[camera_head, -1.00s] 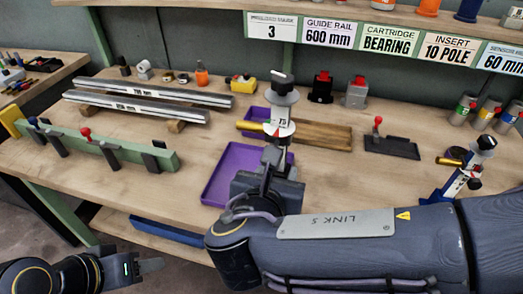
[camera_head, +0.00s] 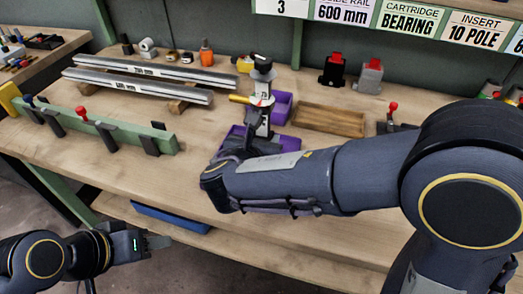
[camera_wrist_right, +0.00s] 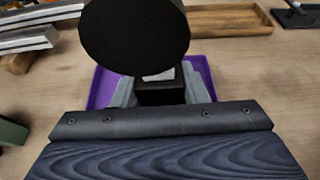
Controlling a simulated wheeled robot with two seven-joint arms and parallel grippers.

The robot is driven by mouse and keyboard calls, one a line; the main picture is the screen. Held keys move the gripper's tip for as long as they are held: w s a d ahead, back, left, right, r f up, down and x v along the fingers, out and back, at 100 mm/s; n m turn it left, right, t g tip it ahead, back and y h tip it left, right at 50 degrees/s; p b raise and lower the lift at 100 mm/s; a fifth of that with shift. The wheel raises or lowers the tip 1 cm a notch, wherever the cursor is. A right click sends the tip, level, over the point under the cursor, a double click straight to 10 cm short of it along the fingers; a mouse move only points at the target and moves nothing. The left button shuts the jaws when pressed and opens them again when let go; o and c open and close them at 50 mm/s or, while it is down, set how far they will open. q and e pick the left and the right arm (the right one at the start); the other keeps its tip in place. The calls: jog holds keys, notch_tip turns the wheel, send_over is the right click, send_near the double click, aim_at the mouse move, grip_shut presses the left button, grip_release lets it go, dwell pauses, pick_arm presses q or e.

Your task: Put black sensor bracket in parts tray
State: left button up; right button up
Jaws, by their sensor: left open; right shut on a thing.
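The black sensor bracket (camera_head: 264,119), with a black top, a pale disc and a yellow rod, stands upright in my right gripper (camera_head: 243,145). In the right wrist view, the gripper's grey fingers (camera_wrist_right: 160,88) close on its black block, and a large black disc (camera_wrist_right: 135,35) fills the top. The bracket is above or in front of a shallow purple tray (camera_head: 288,144); I cannot tell whether it touches it. The tray is partly hidden by my arm and also shows in the wrist view (camera_wrist_right: 102,91). My left gripper (camera_head: 158,242) is open and empty, low at the left, off the table.
A smaller purple bin (camera_head: 284,104) and a wooden tray (camera_head: 328,119) lie behind. Silver rails (camera_head: 140,86) and a green fixture (camera_head: 100,130) with upright posts stand left. Black (camera_head: 333,70) and grey (camera_head: 369,76) blocks stand at the back.

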jog(key=shift+w+a+f, duration=0.1)
jog(key=shift+w+f, duration=0.2)
jog(key=shift+f, duration=0.15)
jog(key=shift+w+f+b, duration=0.15)
jog(key=shift+f+b, duration=0.4)
jog(key=shift+f, duration=1.05)
jog(key=shift+f, duration=0.2)
jog(key=o, duration=1.3)
jog(key=shift+r, duration=0.3)
jog(key=p+v, duration=0.1)
jog(key=v, duration=1.1)
jog(key=shift+f+p, duration=0.15)
jog(key=shift+p, duration=0.15)
